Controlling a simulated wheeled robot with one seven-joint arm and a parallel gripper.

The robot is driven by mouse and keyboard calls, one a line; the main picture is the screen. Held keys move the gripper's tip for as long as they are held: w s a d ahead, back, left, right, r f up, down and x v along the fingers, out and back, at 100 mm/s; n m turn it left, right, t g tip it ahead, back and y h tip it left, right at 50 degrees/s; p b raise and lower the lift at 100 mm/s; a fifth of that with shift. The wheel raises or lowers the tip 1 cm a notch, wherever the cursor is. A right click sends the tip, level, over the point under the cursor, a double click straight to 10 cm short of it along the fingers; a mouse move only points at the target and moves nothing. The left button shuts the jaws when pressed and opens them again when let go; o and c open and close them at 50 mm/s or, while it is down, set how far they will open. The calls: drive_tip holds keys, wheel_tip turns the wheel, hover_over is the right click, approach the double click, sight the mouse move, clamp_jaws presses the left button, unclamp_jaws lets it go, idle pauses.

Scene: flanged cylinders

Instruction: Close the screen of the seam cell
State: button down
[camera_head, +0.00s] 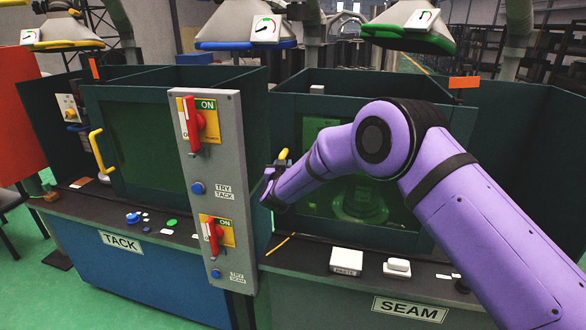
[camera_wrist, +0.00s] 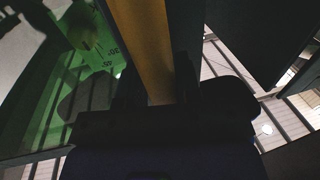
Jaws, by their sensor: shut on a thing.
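The SEAM cell's screen is a dark-framed panel with a green see-through pane (camera_head: 318,130), standing at the front of the right-hand cell. Its yellow handle (camera_head: 283,154) is at the panel's left edge, mostly hidden by my gripper (camera_head: 272,172). In the wrist view the yellow handle (camera_wrist: 145,45) runs down between the fingers of my gripper (camera_wrist: 155,100), which is shut on it. The green pane (camera_wrist: 75,110) lies left of the handle there. My arm covers much of the screen in the head view, so I cannot tell how far it stands open.
A grey switch post (camera_head: 215,170) with red levers stands just left of my gripper. The TACK cell's screen (camera_head: 135,140) is farther left. A white box (camera_head: 346,261) and a smaller white block (camera_head: 397,267) sit on the SEAM ledge below my arm.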

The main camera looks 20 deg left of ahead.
drive_tip(key=c, duration=1)
unclamp_jaws()
drive_tip(key=s, duration=0.3)
drive_tip(key=s+d, duration=0.1)
drive_tip(key=s, duration=0.3)
drive_tip(key=s+d, duration=0.1)
drive_tip(key=s, duration=0.2)
drive_tip(key=shift+s, duration=0.35)
